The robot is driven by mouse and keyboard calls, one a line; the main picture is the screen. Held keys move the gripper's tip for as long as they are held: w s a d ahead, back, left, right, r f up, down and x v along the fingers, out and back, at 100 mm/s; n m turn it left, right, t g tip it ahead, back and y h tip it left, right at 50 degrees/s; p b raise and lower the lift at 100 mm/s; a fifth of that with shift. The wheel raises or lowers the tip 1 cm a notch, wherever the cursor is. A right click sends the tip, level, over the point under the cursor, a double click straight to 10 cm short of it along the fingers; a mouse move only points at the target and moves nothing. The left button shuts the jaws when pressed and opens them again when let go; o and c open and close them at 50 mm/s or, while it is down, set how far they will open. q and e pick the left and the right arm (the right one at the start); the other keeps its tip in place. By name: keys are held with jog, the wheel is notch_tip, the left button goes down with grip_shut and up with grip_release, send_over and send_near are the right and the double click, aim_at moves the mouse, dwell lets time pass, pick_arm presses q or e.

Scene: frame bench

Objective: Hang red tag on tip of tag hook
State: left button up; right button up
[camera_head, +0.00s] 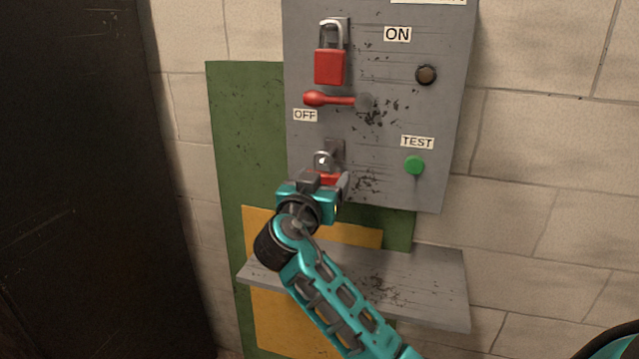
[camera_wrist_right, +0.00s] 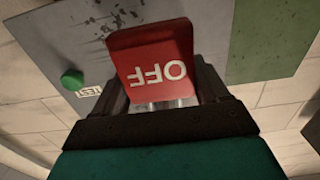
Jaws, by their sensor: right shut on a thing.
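The red tag (camera_head: 330,179) shows only as a thin red strip above my right gripper (camera_head: 328,183), which is shut on it. In the right wrist view the tag (camera_wrist_right: 152,65) reads "OFF" upside down, between the dark fingers of the gripper (camera_wrist_right: 165,96). Silvery metal shows between the fingers. In the head view a silver loop (camera_head: 322,157) stands just above the red strip, in front of a small grey bracket (camera_head: 336,149) on the panel. I cannot tell the hook's tip from the loop, or whether they touch. My left gripper is not in view.
The grey panel (camera_head: 430,120) carries a red padlock (camera_head: 329,68), a red lever (camera_head: 325,99), a dark knob (camera_head: 426,75) and a green button (camera_head: 414,165). A grey shelf (camera_head: 425,285) juts out below, behind my right arm.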

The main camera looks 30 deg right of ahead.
aim_at(335, 166)
jog(key=shift+x, duration=1.55)
jog(key=shift+w+d+f+b, duration=0.25)
jog(key=shift+d+f+b, duration=0.05)
jog(key=shift+f+b, duration=0.05)
jog(key=shift+w+d+f+b, duration=0.2)
jog(key=shift+w+d+b, duration=0.05)
jog(key=shift+b, duration=0.4)
jog(key=o, duration=1.1)
jog(key=shift+c, duration=0.2)
